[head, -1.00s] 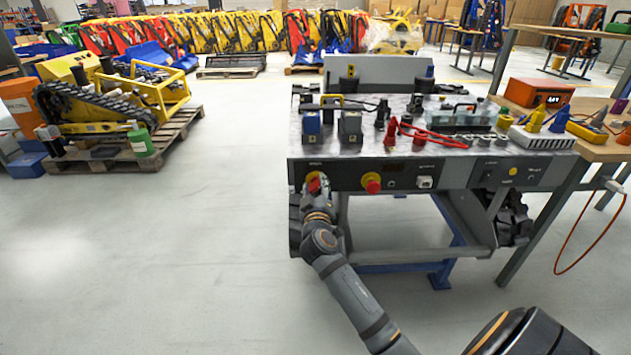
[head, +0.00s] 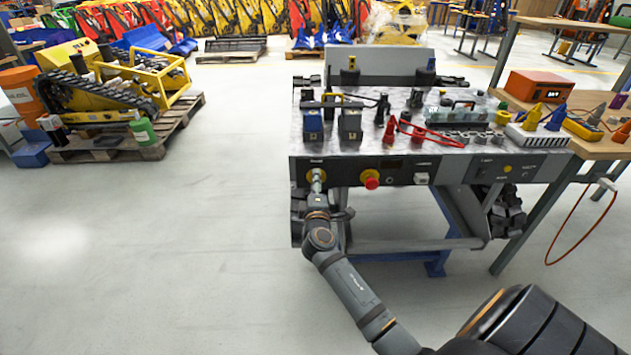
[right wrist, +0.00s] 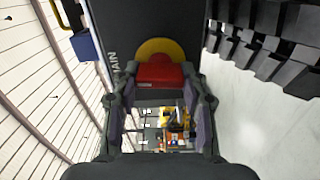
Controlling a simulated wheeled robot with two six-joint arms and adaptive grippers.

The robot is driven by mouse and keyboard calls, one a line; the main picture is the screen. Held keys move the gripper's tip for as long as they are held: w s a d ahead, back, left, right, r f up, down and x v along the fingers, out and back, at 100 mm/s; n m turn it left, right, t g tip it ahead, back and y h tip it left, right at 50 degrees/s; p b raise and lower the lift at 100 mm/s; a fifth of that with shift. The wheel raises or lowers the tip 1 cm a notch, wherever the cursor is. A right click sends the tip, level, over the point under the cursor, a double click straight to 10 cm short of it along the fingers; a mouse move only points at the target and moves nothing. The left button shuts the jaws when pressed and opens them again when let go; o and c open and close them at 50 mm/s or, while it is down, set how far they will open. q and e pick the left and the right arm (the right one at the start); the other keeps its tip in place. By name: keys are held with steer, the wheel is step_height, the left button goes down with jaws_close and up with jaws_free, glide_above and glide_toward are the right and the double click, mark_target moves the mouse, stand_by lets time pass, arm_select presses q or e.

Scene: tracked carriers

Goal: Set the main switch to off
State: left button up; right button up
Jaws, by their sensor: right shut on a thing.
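The main switch, a red handle on a round yellow plate (head: 316,175), sits at the left end of the front panel of the tracked carrier's grey deck. In the right wrist view the red handle (right wrist: 160,76) lies between my finger pads, with the yellow plate behind it and the label "MAIN" beside it, turned sideways. My right gripper (head: 316,183) is shut on the handle and hides most of it in the head view. The handle's exact setting is hard to read. My left gripper is not in view.
A red mushroom button (head: 371,180) on yellow is farther right on the panel. Blue and grey blocks (head: 313,124) and red cables (head: 430,137) lie on the deck above. A wooden workbench (head: 600,147) adjoins at right.

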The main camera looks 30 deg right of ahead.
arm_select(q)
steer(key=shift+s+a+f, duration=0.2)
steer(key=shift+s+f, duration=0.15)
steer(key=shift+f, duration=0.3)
arm_select(e)
steer(key=shift+n, duration=0.5)
steer(key=shift+f, duration=0.1)
steer(key=o, duration=1.1)
steer(key=shift+o, duration=0.2)
steer(key=v, duration=1.2)
